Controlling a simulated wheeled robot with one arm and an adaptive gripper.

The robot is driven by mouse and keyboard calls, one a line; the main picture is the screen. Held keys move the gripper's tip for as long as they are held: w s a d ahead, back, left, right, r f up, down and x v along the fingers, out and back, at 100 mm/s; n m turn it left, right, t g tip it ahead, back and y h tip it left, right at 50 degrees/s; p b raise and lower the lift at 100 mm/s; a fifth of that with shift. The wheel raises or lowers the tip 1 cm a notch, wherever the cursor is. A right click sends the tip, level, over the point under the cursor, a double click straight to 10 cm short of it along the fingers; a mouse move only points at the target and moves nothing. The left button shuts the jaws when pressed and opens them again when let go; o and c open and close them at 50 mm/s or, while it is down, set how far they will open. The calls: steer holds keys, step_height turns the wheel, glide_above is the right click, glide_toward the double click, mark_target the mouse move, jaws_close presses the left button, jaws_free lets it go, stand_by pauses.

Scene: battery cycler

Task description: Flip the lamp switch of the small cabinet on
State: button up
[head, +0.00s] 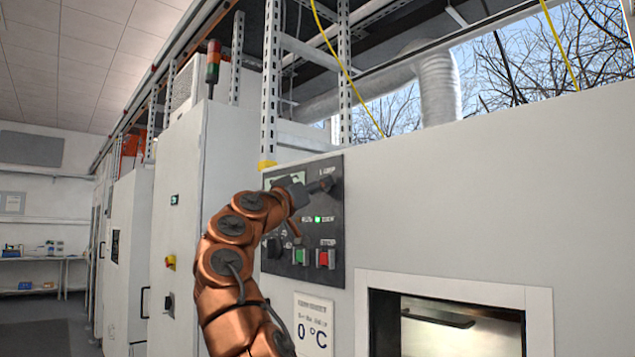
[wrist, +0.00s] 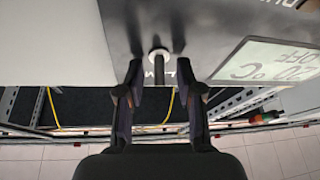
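The dark control panel (head: 337,225) is on the front of the pale cabinet (head: 470,190). My gripper (head: 324,185) is at the panel's upper right, by the lamp label; it hides the switch in the head view. In the wrist view, which looks upside down, the lamp switch (wrist: 158,59) is a small metal toggle with a round collar. Its lever points down in that picture. My gripper (wrist: 159,75) is open there, with one finger on each side of the lever and gaps between. Lettering behind the lever is partly hidden.
The panel also has a display (wrist: 268,62) reading 20 °C OFF, a lit green indicator (head: 318,219), a green button (head: 301,257), a red button (head: 326,258) and a black knob (head: 273,248). An oven window (head: 455,325) is below right. Taller cabinets stand left.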

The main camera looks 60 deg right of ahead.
steer(key=shift+c, duration=0.2)
jaws_close()
steer(key=shift+a+r, duration=0.1)
steer(key=shift+r+y+p, duration=0.15)
steer(key=shift+y+p, duration=0.15)
steer(key=shift+p, duration=0.3)
steer(key=shift+y+p, duration=0.6)
steer(key=shift+p, duration=0.3)
steer(key=shift+o, duration=0.2)
jaws_free()
